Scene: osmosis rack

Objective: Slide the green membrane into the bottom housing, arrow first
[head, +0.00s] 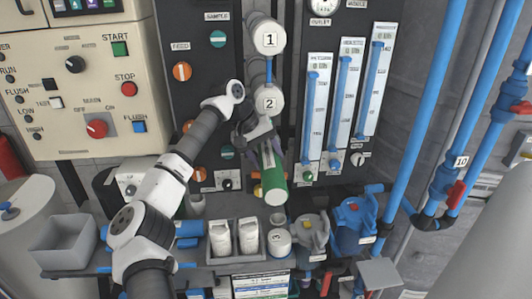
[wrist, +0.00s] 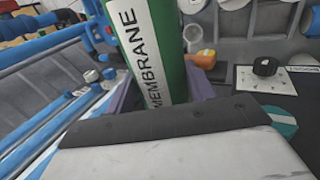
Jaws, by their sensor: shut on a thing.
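The green membrane (head: 272,172) is a green cylinder with a white label band and a tan round end facing the camera. In the wrist view the membrane (wrist: 170,50) shows its white label reading MEMBRANE. My gripper (head: 262,138) is shut on it, with finger pads on both sides of it in the wrist view (wrist: 163,104). The membrane is held below the white cap marked 2 (head: 268,102), in front of the rack. The bottom housing's opening is hidden behind my gripper and the membrane. No arrow can be made out.
A cap marked 1 (head: 268,38) sits above cap 2. A white piece marked 3 (head: 278,241) sits low, beside a grey tray (head: 237,258) with two white bottles. Flow meters (head: 345,95) stand close on the right. A blue pump (head: 355,222) is at lower right.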

